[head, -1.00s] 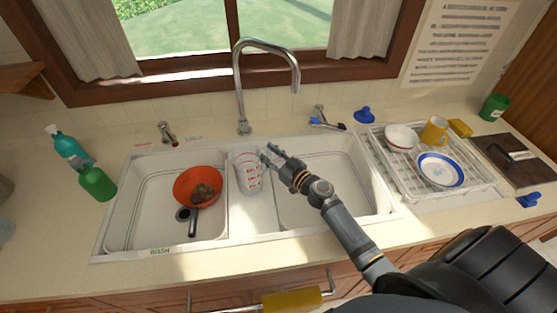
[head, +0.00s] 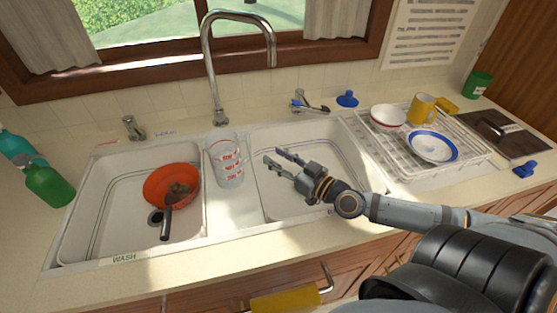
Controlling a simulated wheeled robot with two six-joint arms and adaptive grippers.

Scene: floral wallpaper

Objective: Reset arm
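My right gripper (head: 281,163) is over the right sink basin (head: 305,140), its fingers apart and nothing between them. It points left toward a clear measuring cup (head: 227,165) with red markings, which stands on the divider between the basins, apart from the fingers. My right arm reaches in from the lower right across the counter's front edge. My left gripper is not in view.
An orange bowl (head: 158,183) with a dark-handled utensil sits in the left basin (head: 100,215). A tall faucet (head: 207,65) rises behind the sink. A dish rack (head: 385,150) with bowl, plate and yellow mug stands right.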

